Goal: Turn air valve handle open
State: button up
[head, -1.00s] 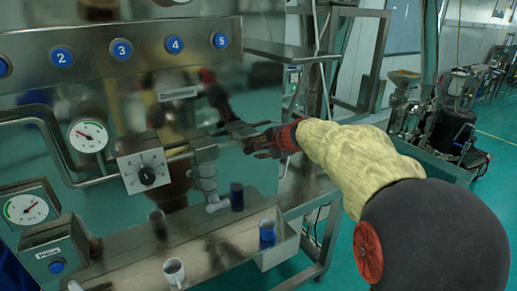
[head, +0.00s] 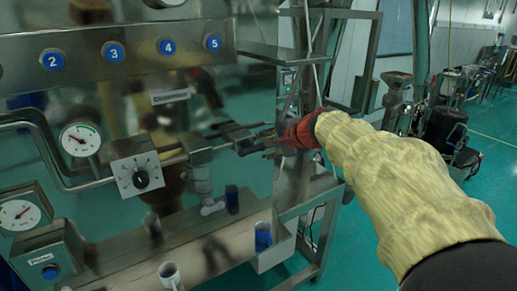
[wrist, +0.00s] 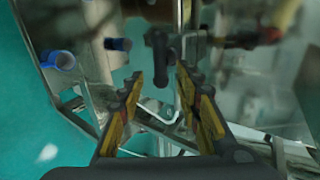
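The air valve is a metal body (head: 199,152) on the pipe at the front of the steel panel. Its dark handle (head: 229,131) sticks out to the right of it, towards my gripper. My gripper (head: 247,140) is just right of the handle, with its fingers pointing left at it. In the wrist view the dark handle (wrist: 159,57) stands between and slightly beyond the tips of my open gripper (wrist: 158,76). The fingers are spread with a gap on both sides; no contact is visible. In the head view the fingers partly overlap the handle's end.
A dial box (head: 137,176) and pressure gauges (head: 80,139) sit left of the valve. A steel frame (head: 318,222) stands behind my gripper at the right.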

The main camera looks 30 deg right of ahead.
jog(key=v, duration=0.2)
jog(key=shift+s+r, duration=0.15)
jog(key=shift+s, duration=0.1)
dwell(0.4)
jog(key=s+a+f+n+g+b, duration=0.2)
jog(key=s+a+f+n+b, duration=0.3)
jog(key=s+a+f+n, duration=0.4)
jog(key=s+a+f+n+g+b, duration=0.3)
jog(key=s+a+f+n+b, duration=0.2)
jog(key=s+f, duration=1.2)
jog(key=s+a+n, duration=0.2)
jog(key=a+n, duration=0.1)
jog(key=a, duration=0.3)
jog(key=shift+n+g+h+b, duration=0.3)
jog(key=shift+n, duration=0.1)
jog(key=shift+f, duration=0.1)
